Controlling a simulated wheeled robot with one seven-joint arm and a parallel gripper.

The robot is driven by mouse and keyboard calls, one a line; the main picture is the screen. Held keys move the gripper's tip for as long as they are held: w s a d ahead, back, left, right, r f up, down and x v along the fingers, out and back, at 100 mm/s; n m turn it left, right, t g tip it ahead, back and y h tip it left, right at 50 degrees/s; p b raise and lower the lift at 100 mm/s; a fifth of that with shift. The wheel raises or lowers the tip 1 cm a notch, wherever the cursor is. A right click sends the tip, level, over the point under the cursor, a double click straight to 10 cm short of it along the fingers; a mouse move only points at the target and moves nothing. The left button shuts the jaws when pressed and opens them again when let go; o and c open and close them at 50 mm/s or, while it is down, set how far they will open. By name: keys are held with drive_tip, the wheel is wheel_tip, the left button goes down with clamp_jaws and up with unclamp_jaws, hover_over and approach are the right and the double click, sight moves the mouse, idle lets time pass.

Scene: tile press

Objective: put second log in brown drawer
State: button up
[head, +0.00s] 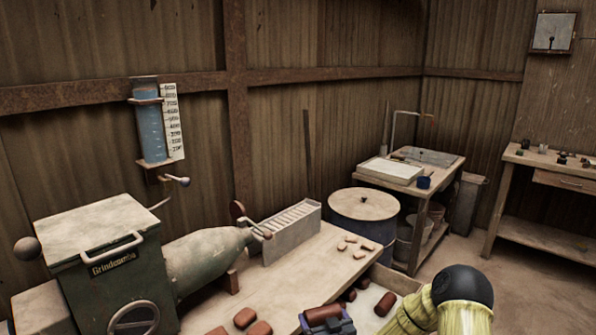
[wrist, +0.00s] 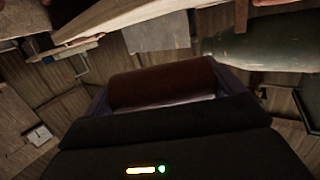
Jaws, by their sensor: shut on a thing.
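My gripper (head: 327,322) is at the bottom edge of the head view, shut on a reddish-brown log. In the wrist view the log (wrist: 162,88) lies crosswise between the fingers. Several similar brown logs (head: 244,318) lie on the wooden table to the left of my gripper. What looks like an open wooden drawer (head: 398,280) is at the table's right side, beyond my gripper, with brown pieces (head: 386,303) in or by it. My gripper and arm hide part of it, and I cannot tell its full outline.
A green grinder box (head: 105,265) with a grey-green cone (head: 205,258) stands on the left. A grey slotted rack (head: 291,232) and small pale pieces (head: 351,238) are on the table (head: 235,293). A blue drum (head: 363,218) and a workbench (head: 437,185) stand behind.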

drive_tip(key=s+d+f+m+h, duration=0.2)
drive_tip(key=s+d+f, duration=0.15)
drive_tip(key=f, duration=0.25)
drive_tip(key=s+d+f+m+h, duration=0.1)
drive_tip(key=s+d+f+h, duration=0.15)
drive_tip(key=d+f, duration=0.3)
drive_tip(key=s+r+t+p, duration=0.1)
drive_tip(key=s+r+p, duration=0.3)
drive_tip(key=r+p, duration=1.1)
drive_tip(key=shift+a+r, duration=0.3)
drive_tip(key=shift+r, duration=0.6)
drive_tip(key=s+f, duration=0.4)
drive_tip(key=f, duration=0.1)
drive_tip(key=shift+s+f, duration=0.15)
drive_tip(key=shift+f, duration=0.1)
